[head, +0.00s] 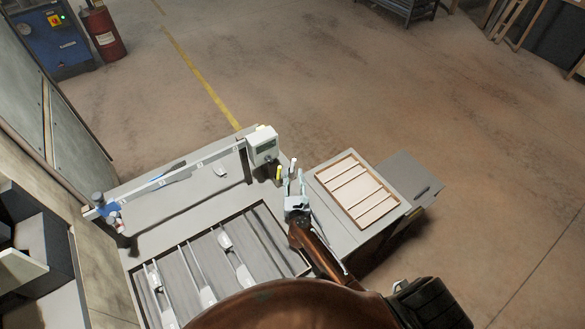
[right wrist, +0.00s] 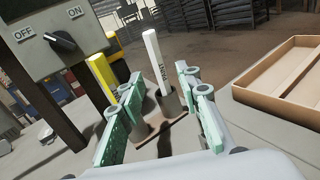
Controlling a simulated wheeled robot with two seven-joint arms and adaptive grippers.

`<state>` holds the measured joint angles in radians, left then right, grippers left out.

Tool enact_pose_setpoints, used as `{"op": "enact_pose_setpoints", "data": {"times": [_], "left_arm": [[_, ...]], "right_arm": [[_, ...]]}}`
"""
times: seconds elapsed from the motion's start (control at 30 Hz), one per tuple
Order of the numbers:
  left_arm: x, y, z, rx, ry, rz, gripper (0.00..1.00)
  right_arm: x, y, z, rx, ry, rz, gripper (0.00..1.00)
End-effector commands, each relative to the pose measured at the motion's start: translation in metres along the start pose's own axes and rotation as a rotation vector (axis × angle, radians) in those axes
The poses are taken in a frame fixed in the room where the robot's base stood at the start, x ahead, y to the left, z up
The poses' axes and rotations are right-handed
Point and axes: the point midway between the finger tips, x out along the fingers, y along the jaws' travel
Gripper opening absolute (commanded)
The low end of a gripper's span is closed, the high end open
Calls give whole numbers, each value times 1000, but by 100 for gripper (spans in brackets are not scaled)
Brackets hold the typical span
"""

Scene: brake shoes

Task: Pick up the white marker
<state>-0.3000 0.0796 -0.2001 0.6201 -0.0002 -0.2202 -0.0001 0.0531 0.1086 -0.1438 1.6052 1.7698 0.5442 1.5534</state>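The white marker (right wrist: 154,62) stands upright in a grey cup-shaped holder (right wrist: 170,104) in the right wrist view. Dark lettering runs along its side. It also shows as a small white stick (head: 293,167) in the head view. My right gripper (right wrist: 158,84) is open, with its green-faced fingers apart on either side of the marker's line and nothing held between them. In the head view the right gripper (head: 297,192) is just in front of the marker. Whether a finger touches the marker or holder cannot be told. My left gripper is not in view.
A yellow marker (right wrist: 104,78) stands in a holder left of the white one. A control box (right wrist: 60,35) with an OFF/ON knob is further left. A shallow divided wooden tray (head: 380,212) lies to the right. A recessed rack (head: 215,262) holds metal parts.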

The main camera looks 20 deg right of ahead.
Motion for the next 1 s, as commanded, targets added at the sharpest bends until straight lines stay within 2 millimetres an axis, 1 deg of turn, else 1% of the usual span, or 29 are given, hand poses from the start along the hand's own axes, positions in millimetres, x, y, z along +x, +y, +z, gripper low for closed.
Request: {"op": "enact_pose_setpoints", "data": {"times": [0.13, 0.3, 0.4, 0.5, 0.7, 1.0], "left_arm": [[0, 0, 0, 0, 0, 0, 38], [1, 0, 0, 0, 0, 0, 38], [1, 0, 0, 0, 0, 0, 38], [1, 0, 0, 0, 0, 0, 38], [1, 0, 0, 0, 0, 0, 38], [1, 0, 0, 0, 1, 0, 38]], "right_arm": [[14, 1, 1, -2, -1, 2, 31], [39, 1, 1, -3, -1, 2, 31], [48, 1, 0, -2, -1, 2, 31], [52, 1, 0, 0, 0, 1, 31], [52, 1, 0, 0, 0, 1, 31], [52, 0, 0, 0, 0, 1, 10]]}}
